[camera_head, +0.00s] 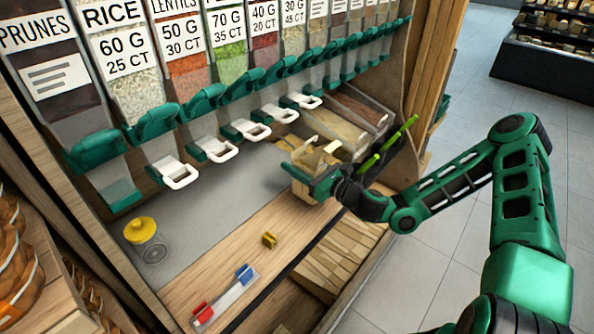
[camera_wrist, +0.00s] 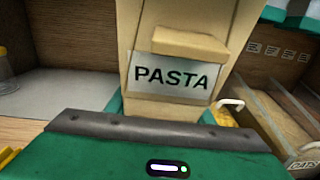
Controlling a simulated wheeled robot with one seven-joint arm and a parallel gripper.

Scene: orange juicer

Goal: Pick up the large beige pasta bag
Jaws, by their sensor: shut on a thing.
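The large beige pasta bag (camera_head: 303,164) is at the end of my arm in the head view, by the right part of the grey counter. In the wrist view the bag (camera_wrist: 178,108) stands upright close in front of the camera, with a "PASTA" label facing it. My gripper (camera_head: 318,178) is shut on the bag. Its fingers are largely hidden; green parts show at both sides of the bag in the wrist view. I cannot tell whether the bag touches the counter.
A row of dispensers with white handles (camera_head: 213,150) hangs above the counter (camera_head: 190,240). A yellow-lidded jar (camera_head: 147,241) stands at left. A small yellow object (camera_head: 269,239) and a strip with red and blue clips (camera_head: 226,297) lie at the front. Open bins (camera_head: 335,130) are beyond the bag.

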